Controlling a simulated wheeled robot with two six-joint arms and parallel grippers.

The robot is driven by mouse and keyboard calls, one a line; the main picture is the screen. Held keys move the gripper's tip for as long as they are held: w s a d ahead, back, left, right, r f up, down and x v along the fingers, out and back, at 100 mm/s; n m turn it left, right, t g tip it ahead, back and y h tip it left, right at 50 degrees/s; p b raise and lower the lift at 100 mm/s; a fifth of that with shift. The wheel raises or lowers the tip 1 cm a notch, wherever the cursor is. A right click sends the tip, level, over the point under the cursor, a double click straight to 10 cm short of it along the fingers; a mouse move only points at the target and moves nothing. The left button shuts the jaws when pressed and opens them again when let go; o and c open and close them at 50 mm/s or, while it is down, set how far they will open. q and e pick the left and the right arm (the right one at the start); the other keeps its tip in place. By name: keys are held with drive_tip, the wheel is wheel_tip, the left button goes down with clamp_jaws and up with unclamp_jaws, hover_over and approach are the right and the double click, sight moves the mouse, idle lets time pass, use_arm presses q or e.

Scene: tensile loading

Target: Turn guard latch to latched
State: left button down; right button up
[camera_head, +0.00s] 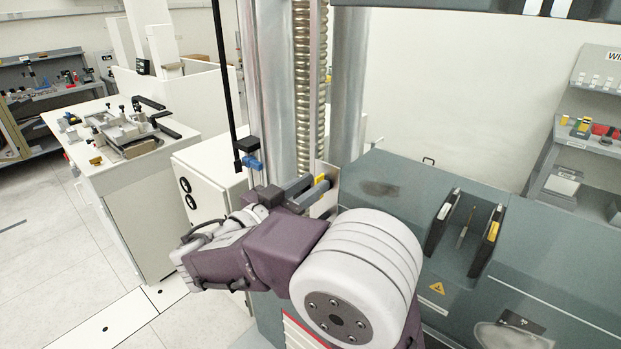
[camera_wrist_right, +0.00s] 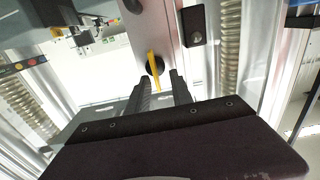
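The guard latch shows in the right wrist view as a yellow lever (camera_wrist_right: 154,68) on a dark round pivot, mounted on a pale upright plate (camera_wrist_right: 146,30). The lever stands nearly upright, slightly tilted. My right gripper (camera_wrist_right: 162,80) is open, with its two dark fingers on either side of the lever's lower part; a gap shows beside the lever, and I cannot tell whether either finger touches it. In the head view, the right gripper (camera_head: 306,189) is at the machine column, with a yellow piece (camera_head: 321,179) at its fingertips. My left gripper is not in view.
A grey column (camera_head: 348,80) and a ribbed screw (camera_head: 302,70) rise behind the gripper. A black rod (camera_head: 225,75) hangs to the left. The green-grey machine base (camera_head: 385,188) is close on the right. A white bench (camera_head: 125,165) with fixtures stands at left.

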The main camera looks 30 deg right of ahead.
drive_tip(key=shift+s+d, duration=0.2)
drive_tip(key=shift+d, duration=0.25)
drive_tip(key=shift+w+a, duration=0.15)
drive_tip(key=shift+a, duration=0.05)
clamp_jaws()
drive_tip(key=n+b, duration=0.2)
drive_tip(key=n, duration=0.1)
drive_tip(key=shift+w+f, duration=0.1)
drive_tip(key=n, duration=0.9)
drive_tip(key=w+f+n, duration=0.1)
drive_tip(key=n, duration=0.4)
drive_tip(key=shift+a+n, duration=0.25)
drive_tip(key=shift+n, duration=0.35)
